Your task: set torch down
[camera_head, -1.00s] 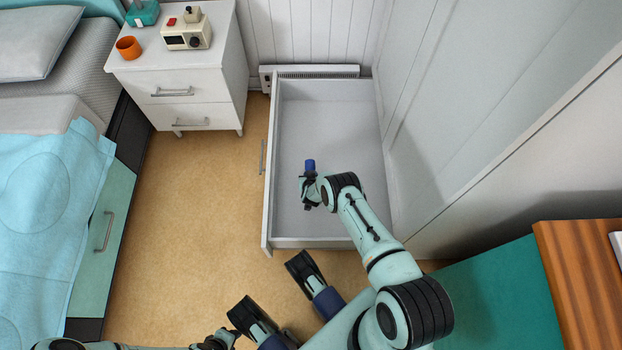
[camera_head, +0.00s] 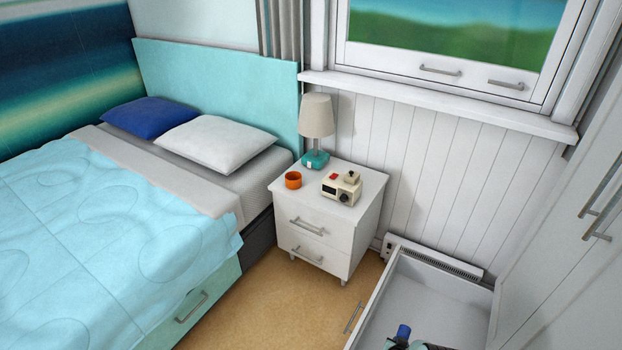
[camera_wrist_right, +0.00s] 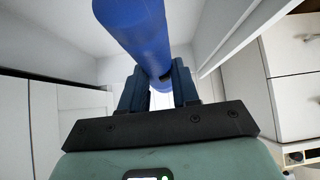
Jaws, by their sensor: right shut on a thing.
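The torch (camera_wrist_right: 137,32) is a blue cylinder. In the right wrist view my right gripper (camera_wrist_right: 160,88) is shut on it, and it sticks out beyond the fingers toward the top of the picture. In the head view the torch (camera_head: 403,332) shows as a small blue piece at the bottom edge, over the open white drawer (camera_head: 440,300). Part of my right gripper (camera_head: 415,344) shows below it, cut off by the picture edge. My left gripper is outside both current views.
A white nightstand (camera_head: 320,244) holds an orange cup (camera_head: 293,180), a cream device with a red button (camera_head: 341,188) and a lamp (camera_head: 316,118). A bed (camera_head: 90,240) stands to the left. A heater (camera_head: 433,258) runs along the wall behind the drawer. The visible drawer floor looks empty.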

